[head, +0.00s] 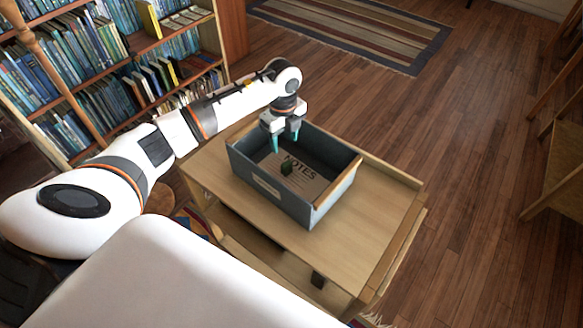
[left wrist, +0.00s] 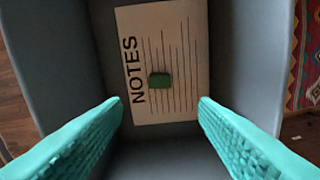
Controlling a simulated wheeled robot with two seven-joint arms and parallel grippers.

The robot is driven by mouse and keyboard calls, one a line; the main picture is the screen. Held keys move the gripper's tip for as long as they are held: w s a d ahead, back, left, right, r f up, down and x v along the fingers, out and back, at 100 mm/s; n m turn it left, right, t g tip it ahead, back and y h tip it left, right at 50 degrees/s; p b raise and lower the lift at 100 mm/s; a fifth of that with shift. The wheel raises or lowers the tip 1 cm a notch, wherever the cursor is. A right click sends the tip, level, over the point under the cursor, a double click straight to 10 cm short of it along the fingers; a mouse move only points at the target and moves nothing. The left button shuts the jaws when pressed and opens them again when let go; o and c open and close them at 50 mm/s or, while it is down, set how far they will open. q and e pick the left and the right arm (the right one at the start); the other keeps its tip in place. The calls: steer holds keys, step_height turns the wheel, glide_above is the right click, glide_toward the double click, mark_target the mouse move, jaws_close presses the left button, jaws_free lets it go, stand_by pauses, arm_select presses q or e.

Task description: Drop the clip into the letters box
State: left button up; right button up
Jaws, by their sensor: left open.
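The grey-blue box (head: 331,196) stands on a wooden cart, with a sheet of paper (head: 303,185) printed "NOTES" inside it. A small dark green block, which looks like the clip (head: 287,169), shows against that paper; the clip also shows in the left wrist view (left wrist: 159,80), over the ruled lines beside the word. I cannot tell whether it rests on the paper or is just above it. My left gripper (head: 285,145) is above the box's far left part, fingers pointing down. Its teal fingers (left wrist: 160,102) are wide apart with nothing between them. My right gripper is out of view.
The wooden cart top (head: 375,215) is bare around the box. A bookshelf (head: 105,75) full of books stands at the left. A striped rug (head: 350,28) lies on the floor behind. Wooden furniture (head: 558,160) stands at the right edge, with open floor between.

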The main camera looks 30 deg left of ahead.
arm_select(q)
step_height(320, 180, up, 12)
steer(key=b, duration=0.2)
stand_by(0.4)
